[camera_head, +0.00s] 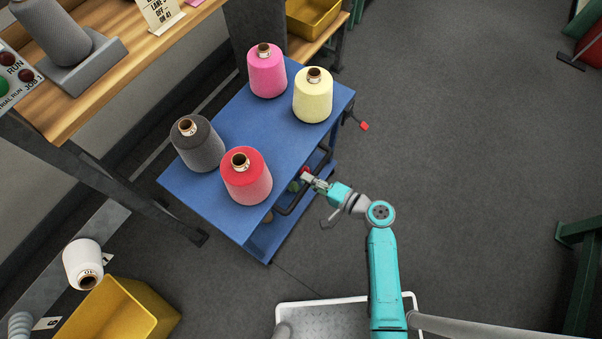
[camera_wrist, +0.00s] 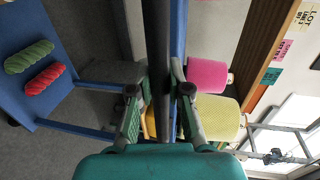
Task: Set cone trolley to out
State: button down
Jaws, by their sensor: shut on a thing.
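The cone trolley (camera_head: 225,125) is a blue cart on the dark floor. Its top carries a pink cone (camera_head: 267,72), a pale yellow cone (camera_head: 313,97), a dark grey cone (camera_head: 197,145) and a red cone (camera_head: 246,177). My gripper (camera_head: 313,182) is at the trolley's right side, shut on its dark handle bar (camera_head: 291,203). In the wrist view, the bar (camera_wrist: 162,50) runs between the fingers of my gripper (camera_wrist: 160,95). A green skein (camera_wrist: 29,56) and a red skein (camera_wrist: 45,80) lie on the blue lower shelf.
A wooden bench (camera_head: 110,65) runs along the left, close to the trolley. A yellow bin (camera_head: 115,312) and a white cone (camera_head: 83,262) are at lower left. A red-ended lever (camera_head: 363,125) sticks out at the trolley's far corner.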

jog(key=shift+v, duration=0.85)
jog(key=shift+f, duration=0.2)
jog(key=c, duration=1.1)
grip_release()
jog(key=v, duration=1.2)
